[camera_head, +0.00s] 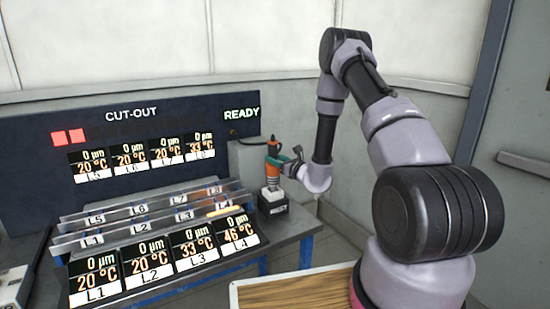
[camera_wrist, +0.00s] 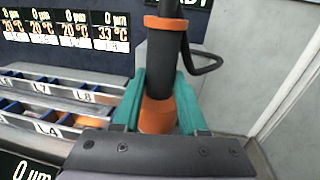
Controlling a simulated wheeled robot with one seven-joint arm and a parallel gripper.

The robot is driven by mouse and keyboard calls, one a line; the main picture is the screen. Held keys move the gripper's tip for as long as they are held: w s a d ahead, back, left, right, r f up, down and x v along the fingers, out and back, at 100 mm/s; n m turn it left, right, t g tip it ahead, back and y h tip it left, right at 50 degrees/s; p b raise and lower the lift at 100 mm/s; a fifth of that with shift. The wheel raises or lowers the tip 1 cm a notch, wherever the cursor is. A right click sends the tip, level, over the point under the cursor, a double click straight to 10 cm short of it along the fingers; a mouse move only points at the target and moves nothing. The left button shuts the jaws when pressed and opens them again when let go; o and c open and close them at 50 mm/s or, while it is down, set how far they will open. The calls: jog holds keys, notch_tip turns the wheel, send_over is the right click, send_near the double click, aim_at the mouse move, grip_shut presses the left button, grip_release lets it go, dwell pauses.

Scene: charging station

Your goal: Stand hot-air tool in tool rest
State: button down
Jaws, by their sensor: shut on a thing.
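The hot-air tool (camera_head: 273,168) is orange and black and stands roughly upright at the right end of the bench. My gripper (camera_head: 287,161) reaches it from the right and is shut on it. In the wrist view the teal fingers (camera_wrist: 158,108) press on both sides of its orange part, below the black barrel (camera_wrist: 166,62). The wrist view hides the rest.
Slotted racks (camera_head: 150,216) labelled L1 to L8 stand left of the rest, with a tilted display panel (camera_head: 165,258) in front. A dark board (camera_head: 40,150) reading CUT-OUT and READY stands behind. A black cable (camera_wrist: 205,62) loops right of the tool. A grey box (camera_head: 243,160) stands behind.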

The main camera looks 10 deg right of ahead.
jog(key=shift+f, duration=1.25)
jog(key=shift+c, duration=1.8)
grip_release()
jog(key=shift+s, duration=0.1)
jog(key=v, duration=1)
jog(key=shift+s+d, duration=0.25)
jog(key=shift+s, duration=0.05)
jog(key=shift+r, duration=0.1)
